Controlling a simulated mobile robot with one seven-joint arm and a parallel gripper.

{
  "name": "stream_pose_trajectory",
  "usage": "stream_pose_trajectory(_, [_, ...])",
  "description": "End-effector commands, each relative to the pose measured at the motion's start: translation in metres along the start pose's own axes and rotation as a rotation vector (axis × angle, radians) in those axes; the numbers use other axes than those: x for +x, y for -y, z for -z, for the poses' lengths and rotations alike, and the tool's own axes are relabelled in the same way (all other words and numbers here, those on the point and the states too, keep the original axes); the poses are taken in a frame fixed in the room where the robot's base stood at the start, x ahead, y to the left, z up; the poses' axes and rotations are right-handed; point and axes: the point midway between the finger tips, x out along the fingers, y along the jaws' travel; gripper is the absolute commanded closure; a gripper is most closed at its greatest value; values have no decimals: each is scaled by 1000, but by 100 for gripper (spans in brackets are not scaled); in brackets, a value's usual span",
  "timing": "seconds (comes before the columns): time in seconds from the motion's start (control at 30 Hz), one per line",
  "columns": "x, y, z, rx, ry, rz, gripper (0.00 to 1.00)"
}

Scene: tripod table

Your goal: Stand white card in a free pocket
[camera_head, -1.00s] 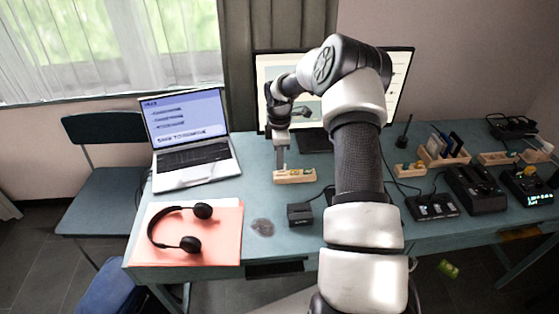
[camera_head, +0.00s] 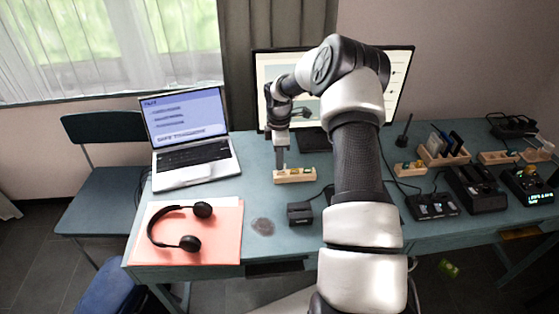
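My gripper (camera_head: 280,160) points down at the small light wooden block (camera_head: 308,176) in front of the monitor. Its narrow grey tip reaches the block's top at the left part. From this distance I cannot tell whether its fingers are open, shut, or holding something. The block has small coloured items along its top. A wooden holder (camera_head: 444,160) with pockets stands at the right of the table, with pale and dark upright cards in it. I cannot make out for certain which thing is the white card.
A laptop (camera_head: 188,137) and headphones (camera_head: 190,243) on a pink folder (camera_head: 222,258) are at the left. A monitor (camera_head: 262,85) stands behind my arm. Black devices (camera_head: 434,207) and small wooden trays (camera_head: 499,158) crowd the right. My arm hides the table's middle.

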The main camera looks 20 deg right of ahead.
Motion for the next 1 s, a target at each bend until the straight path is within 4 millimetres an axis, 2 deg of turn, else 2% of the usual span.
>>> stream_pose_trajectory(0.9, [24,0,0,0,0,0,100])
stream_pose_trajectory(1.0, [23,0,0,0,0,0,85])
